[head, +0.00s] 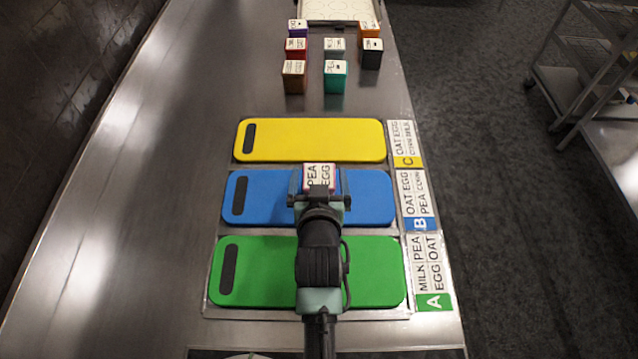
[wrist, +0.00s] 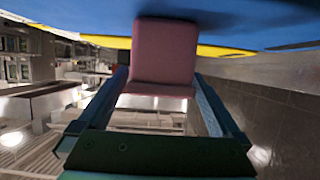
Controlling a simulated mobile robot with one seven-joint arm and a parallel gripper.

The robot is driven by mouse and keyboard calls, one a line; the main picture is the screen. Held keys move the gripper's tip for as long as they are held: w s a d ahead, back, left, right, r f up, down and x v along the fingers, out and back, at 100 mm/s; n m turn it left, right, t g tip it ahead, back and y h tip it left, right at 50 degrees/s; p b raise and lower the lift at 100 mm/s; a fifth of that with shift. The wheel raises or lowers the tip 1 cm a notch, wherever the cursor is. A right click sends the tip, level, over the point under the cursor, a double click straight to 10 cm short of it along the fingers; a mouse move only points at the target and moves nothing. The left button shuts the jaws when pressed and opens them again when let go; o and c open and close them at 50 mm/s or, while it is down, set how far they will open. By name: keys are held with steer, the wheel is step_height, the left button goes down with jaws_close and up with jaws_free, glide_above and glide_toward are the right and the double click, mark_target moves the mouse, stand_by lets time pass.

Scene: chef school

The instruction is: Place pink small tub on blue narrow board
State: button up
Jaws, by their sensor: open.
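The pink small tub (head: 318,175) is on the blue narrow board (head: 262,205), right of the board's middle; its top label reads PEA and EGG. In the wrist view the pink tub (wrist: 165,52) meets the blue board (wrist: 235,14), which fills the top of the inverted picture. My gripper (head: 319,193) is over the blue board with its fingers open, one on each side of the tub. In the wrist view my gripper (wrist: 160,80) frames the tub; whether a finger touches it I cannot tell.
The yellow board (head: 310,140) lies behind and the green board (head: 265,270) in front, partly under my arm. Label cards line the right side, including card B (head: 416,200). Several small tubs, one teal (head: 335,77), stand at the back. The left counter is clear.

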steer(key=shift+s+r, duration=0.15)
steer(key=shift+s, duration=0.1)
steer(key=v, duration=1.2)
steer(key=w+r+t, duration=0.3)
steer(key=w+r, duration=0.1)
steer(key=r, duration=0.8)
steer(key=w+r+t, duration=0.3)
steer(key=r, duration=0.9)
steer(key=s+r+t, duration=0.2)
steer(key=s+r, duration=0.1)
steer(key=r, duration=0.6)
steer(key=s+r+t, duration=0.3)
steer(key=r, duration=0.7)
steer(key=s+r+t, duration=0.2)
steer(key=s+r, duration=0.2)
steer(key=r, duration=0.6)
steer(key=shift+t+b, duration=0.35)
steer(key=shift+t, duration=0.05)
steer(key=shift+c, duration=0.3)
